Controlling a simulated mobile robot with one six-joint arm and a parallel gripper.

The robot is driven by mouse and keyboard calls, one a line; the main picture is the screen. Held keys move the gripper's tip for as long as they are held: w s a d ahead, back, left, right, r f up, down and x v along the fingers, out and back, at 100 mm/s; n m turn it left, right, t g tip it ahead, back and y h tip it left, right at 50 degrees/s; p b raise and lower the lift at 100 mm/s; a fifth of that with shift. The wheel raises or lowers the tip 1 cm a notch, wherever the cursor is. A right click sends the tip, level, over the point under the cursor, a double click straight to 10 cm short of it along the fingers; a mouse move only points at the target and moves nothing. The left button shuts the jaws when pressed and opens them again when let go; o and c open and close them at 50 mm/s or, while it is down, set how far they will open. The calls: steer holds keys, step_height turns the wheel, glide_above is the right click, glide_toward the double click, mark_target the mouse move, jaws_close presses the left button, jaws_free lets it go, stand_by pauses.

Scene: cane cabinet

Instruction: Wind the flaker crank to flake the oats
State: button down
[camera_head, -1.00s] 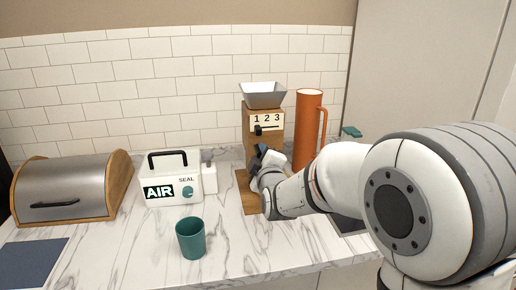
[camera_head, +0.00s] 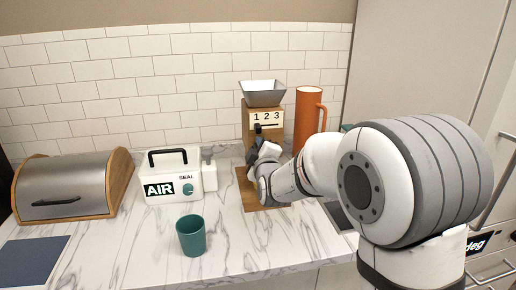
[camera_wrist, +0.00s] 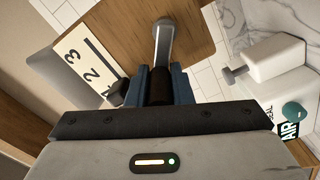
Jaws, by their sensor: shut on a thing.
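The flaker (camera_head: 248,136) is a wooden body with a grey hopper (camera_head: 262,93) on top and a plate marked 1 2 3 (camera_head: 266,118) with a dark slider. It stands on a wooden base at the back of the counter. In the wrist view, the crank (camera_wrist: 163,45) is a grey metal arm ending in a dark knob (camera_wrist: 160,88). My gripper (camera_wrist: 160,90) is shut on that knob, with a blue finger on each side. In the head view my gripper (camera_head: 262,158) is in front of the flaker and hides the crank. No oats can be seen.
An orange jug (camera_head: 308,122) stands just right of the flaker. A white AIR sealer (camera_head: 172,178) stands to the left, with a teal cup (camera_head: 191,237) in front of it. A bread box (camera_head: 70,187) is far left.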

mark_target(278, 140)
steer(key=shift+m+b, duration=0.3)
steer(key=shift+b, duration=0.3)
